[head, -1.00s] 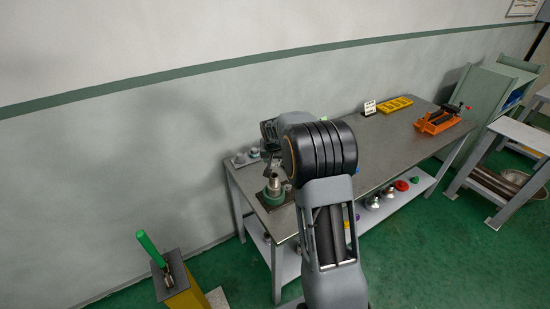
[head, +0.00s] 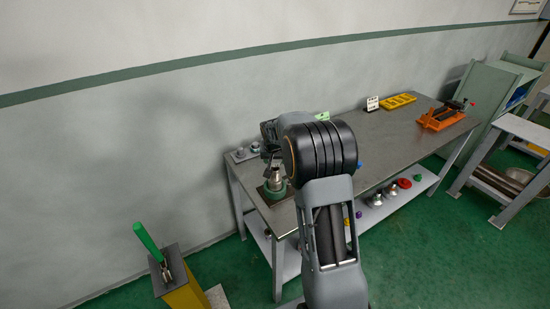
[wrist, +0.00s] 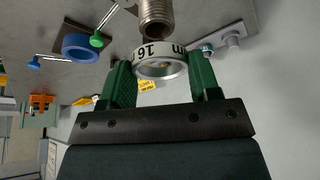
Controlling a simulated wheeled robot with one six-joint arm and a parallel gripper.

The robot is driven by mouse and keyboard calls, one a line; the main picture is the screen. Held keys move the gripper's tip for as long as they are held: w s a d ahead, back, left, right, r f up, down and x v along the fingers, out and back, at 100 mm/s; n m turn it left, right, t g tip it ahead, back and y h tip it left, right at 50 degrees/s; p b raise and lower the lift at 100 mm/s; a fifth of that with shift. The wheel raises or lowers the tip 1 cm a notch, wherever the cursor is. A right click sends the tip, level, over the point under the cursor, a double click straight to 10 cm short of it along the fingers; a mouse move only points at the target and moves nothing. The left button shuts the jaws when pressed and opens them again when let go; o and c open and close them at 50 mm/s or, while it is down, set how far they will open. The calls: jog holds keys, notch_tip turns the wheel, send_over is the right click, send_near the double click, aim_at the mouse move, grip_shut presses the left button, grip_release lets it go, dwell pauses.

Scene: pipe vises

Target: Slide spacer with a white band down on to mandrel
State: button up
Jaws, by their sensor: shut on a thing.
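The spacer (wrist: 160,57) is a short ring with a white band marked with black "16" and "mm". My gripper (wrist: 162,78) is shut on it, a green finger on each side. The mandrel (wrist: 155,18) is a grey threaded post, and its end meets the ring's edge in the wrist view. I cannot tell whether its tip is inside the ring. In the head view the mandrel (head: 275,180) stands upright in a green base at the table's near left corner. My gripper (head: 270,155) is just above it, with my arm hiding much of it; the spacer cannot be made out there.
A blue ring (wrist: 81,47) and a green ball-ended handle (wrist: 97,40) are left of the mandrel in the wrist view. Grey fittings (head: 243,154) stand by the wall. A yellow tray (head: 398,101) and an orange vise (head: 442,116) sit farther right. The table's middle is mostly clear.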

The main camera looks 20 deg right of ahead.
aim_at(275, 172)
jog(key=shift+f+b, duration=0.55)
jog(key=shift+f, duration=0.45)
jog(key=shift+b, duration=0.45)
dwell(1.1)
jog(key=shift+f+b, duration=2.75)
jog(key=shift+f, duration=0.55)
jog(key=o, duration=1)
jog(key=v, duration=1.4)
jog(key=shift+w+b, duration=0.1)
jog(key=shift+b, duration=0.2)
jog(key=shift+f, duration=0.1)
